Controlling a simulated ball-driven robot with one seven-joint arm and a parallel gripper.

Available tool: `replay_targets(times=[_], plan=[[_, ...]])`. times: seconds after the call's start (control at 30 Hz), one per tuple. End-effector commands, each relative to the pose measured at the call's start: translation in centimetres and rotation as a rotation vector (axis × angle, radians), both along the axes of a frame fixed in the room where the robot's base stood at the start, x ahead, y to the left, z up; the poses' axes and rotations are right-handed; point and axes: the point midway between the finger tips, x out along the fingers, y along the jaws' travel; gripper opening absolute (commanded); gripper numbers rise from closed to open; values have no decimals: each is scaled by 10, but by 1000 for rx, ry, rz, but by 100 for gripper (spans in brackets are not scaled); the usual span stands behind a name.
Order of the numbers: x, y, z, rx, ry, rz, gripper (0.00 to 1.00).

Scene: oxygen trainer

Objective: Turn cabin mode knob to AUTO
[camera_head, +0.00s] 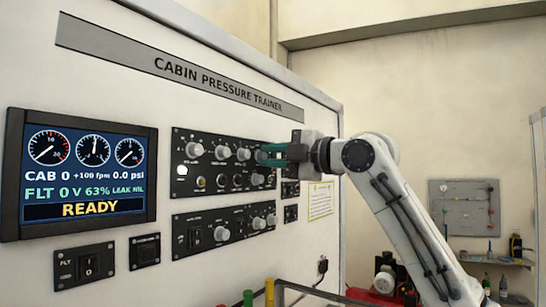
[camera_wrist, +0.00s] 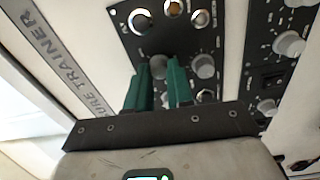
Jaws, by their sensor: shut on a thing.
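My gripper (camera_head: 272,153) reaches the right end of the upper black control panel (camera_head: 212,166) in the head view. Its two green fingers are shut on a grey round knob, seen between them in the wrist view (camera_wrist: 159,68). The fingers hide part of this knob, and its pointer and position labels are too small to read. I cannot confirm from lettering that it is the cabin mode knob. Another grey knob (camera_wrist: 203,66) sits just right of the fingers in the wrist view, on the same panel.
More knobs, such as the large left one (camera_head: 194,151), line the upper panel. A lower panel (camera_head: 222,231) has a switch and knobs. The left display (camera_head: 84,177) reads READY. Coloured handles (camera_head: 269,293) stand at the bottom. Open air lies in front of the panel.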

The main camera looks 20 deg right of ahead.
Motion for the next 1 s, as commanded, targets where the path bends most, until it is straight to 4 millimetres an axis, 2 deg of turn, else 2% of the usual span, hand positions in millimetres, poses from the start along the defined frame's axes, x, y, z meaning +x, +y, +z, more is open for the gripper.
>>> replay_targets(times=[0.2,0.23,0.5,0.77,0.87,1.0], plan=[[0,1,-2,-2,4,1,0],[0,1,-2,-2,4,1,22],[0,1,-1,0,3,1,47],[-1,-1,-1,1,2,0,47],[-7,-6,-3,1,1,0,47],[-26,-19,-5,1,-1,-1,47]])
